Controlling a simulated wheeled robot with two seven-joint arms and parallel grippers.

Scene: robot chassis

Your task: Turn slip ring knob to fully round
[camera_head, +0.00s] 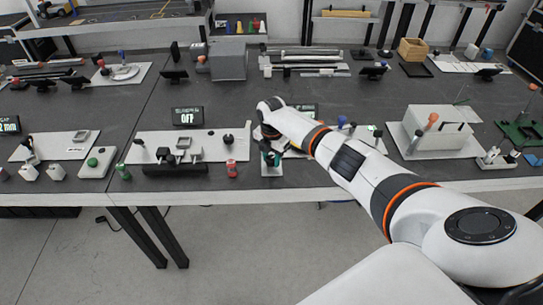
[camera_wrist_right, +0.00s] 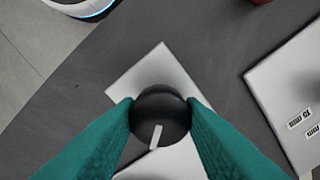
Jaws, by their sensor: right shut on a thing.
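The knob (camera_wrist_right: 160,112) is round and black with a pale pointer bar on its top. In the right wrist view it sits between the two teal fingers of my right gripper (camera_wrist_right: 160,115), which is shut on it from both sides. The knob stands over a white plate (camera_wrist_right: 155,72) on the dark table. In the head view my right gripper (camera_head: 271,156) reaches down at the front middle of the table, and the knob is hidden there by the gripper and arm. My left gripper is not in view.
A red cylinder (camera_head: 231,168) stands near the table's front edge. A white box (camera_head: 440,128) stands to the right behind my arm.

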